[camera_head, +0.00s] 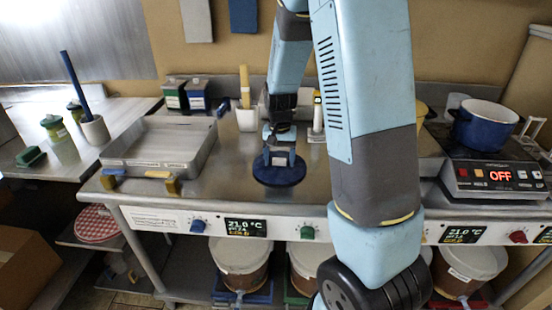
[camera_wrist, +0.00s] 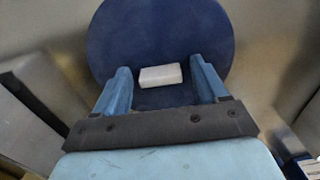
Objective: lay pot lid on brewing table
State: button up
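The pot lid (camera_head: 280,174) is a dark blue disc with a pale block handle. In the head view it appears to lie flat on the metal brewing table (camera_head: 228,176), near the front edge. My gripper (camera_head: 279,151) points down over the lid. In the wrist view my gripper (camera_wrist: 161,66) has its two blue fingers on either side of the handle, with a small gap showing at each side.
A metal tray (camera_head: 160,145) stands left of the lid. Two small boxes (camera_head: 185,95) and a cup with a yellow tool (camera_head: 246,112) stand behind. A blue pot (camera_head: 484,126) sits on the hob (camera_head: 497,176) at right. Buckets (camera_head: 240,262) stand below.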

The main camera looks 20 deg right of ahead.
aim_at(279, 159)
jog(key=shift+r, duration=0.1)
notch_tip(279, 159, up, 11)
jog(key=s+r+n+t, duration=0.1)
jog(key=s+r, duration=0.3)
jog(key=s, duration=0.4)
jog(key=s+r+n+t, duration=0.2)
jog(key=s+r, duration=0.3)
jog(key=s, duration=0.3)
jog(key=s+a+r+n+t, duration=0.1)
jog(key=s+r+t, duration=0.1)
jog(key=s+r, duration=0.3)
jog(key=s, duration=0.2)
jog(key=shift+s+n+t, duration=0.3)
jog(key=shift+s, duration=0.1)
